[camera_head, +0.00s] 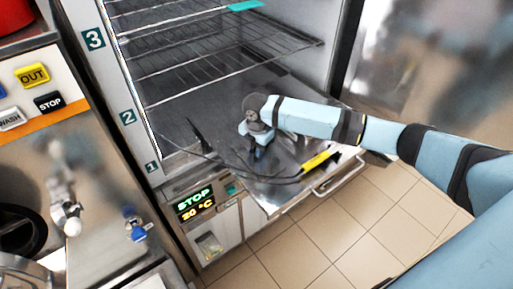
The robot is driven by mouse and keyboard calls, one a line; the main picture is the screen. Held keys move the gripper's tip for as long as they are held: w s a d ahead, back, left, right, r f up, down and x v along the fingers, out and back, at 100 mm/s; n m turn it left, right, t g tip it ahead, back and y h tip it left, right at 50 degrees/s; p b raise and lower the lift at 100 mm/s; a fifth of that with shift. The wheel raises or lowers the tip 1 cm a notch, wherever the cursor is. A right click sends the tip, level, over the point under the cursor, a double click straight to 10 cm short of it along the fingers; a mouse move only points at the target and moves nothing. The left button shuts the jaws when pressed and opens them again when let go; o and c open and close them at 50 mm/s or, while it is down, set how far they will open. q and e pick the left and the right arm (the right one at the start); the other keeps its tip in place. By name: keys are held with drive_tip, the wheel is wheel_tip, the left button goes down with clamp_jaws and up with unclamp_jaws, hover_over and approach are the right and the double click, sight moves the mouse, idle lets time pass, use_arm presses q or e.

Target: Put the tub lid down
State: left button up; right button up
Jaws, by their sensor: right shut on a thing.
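My right gripper (257,153) reaches in from the right, pointing down at the low steel surface at the front of the freezer cabinet. It is shut on what seems to be the tub lid (236,172), a thin, see-through piece with a dark curved edge. The gripper and wrist hide part of it. I cannot tell whether the lid touches the steel surface (190,105) or hangs just above it. No tub can be made out. My left gripper is not in view.
Wire racks (215,68) cross the cabinet above. A dark pointed thing (195,132) stands left of the gripper, and a yellow and black piece (316,161) is at the right. A control panel (194,202) reads STOP, 20 °C. Tiled floor (330,235) is clear.

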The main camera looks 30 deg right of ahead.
drive_tip(key=shift+f, duration=0.1)
drive_tip(key=o, duration=0.9)
wheel_tip(320, 180, up, 12)
drive_tip(key=b, duration=0.1)
idle(0.4)
